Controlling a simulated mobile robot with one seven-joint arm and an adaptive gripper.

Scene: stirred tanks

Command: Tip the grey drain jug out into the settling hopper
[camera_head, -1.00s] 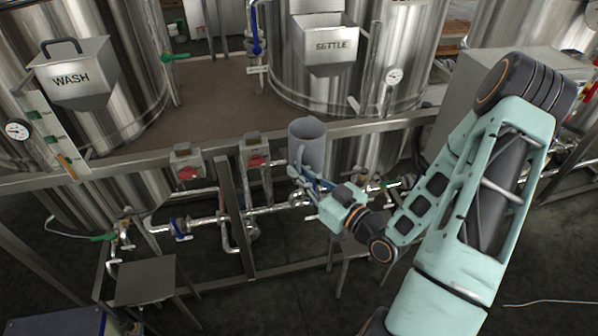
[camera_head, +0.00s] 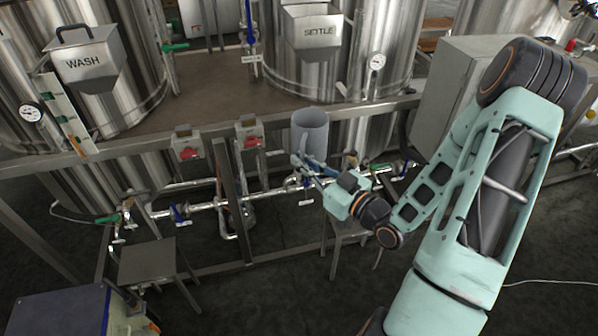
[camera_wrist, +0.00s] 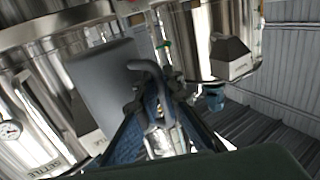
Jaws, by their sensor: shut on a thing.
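The grey drain jug (camera_head: 311,133) is upright in the head view, with its open mouth up. In the wrist view my fingers (camera_wrist: 157,112) close around the handle, and the jug's grey body (camera_wrist: 105,88) fills the left centre. The settling hopper (camera_head: 317,31), a steel box lettered SETTLE, hangs on the front of the middle tank, above and beyond the jug. Its lettered face also shows at the lower left of the wrist view (camera_wrist: 50,160). The inside of the jug is too small to read.
A second hopper lettered WASH (camera_head: 83,62) hangs on the left tank. Red-handled switch boxes (camera_head: 187,143) line the frame's front rail, left of the jug. Pipes and valves (camera_head: 209,207) run below. A steel stool (camera_head: 147,262) stands at lower left. A grey cabinet (camera_head: 462,95) stands at right.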

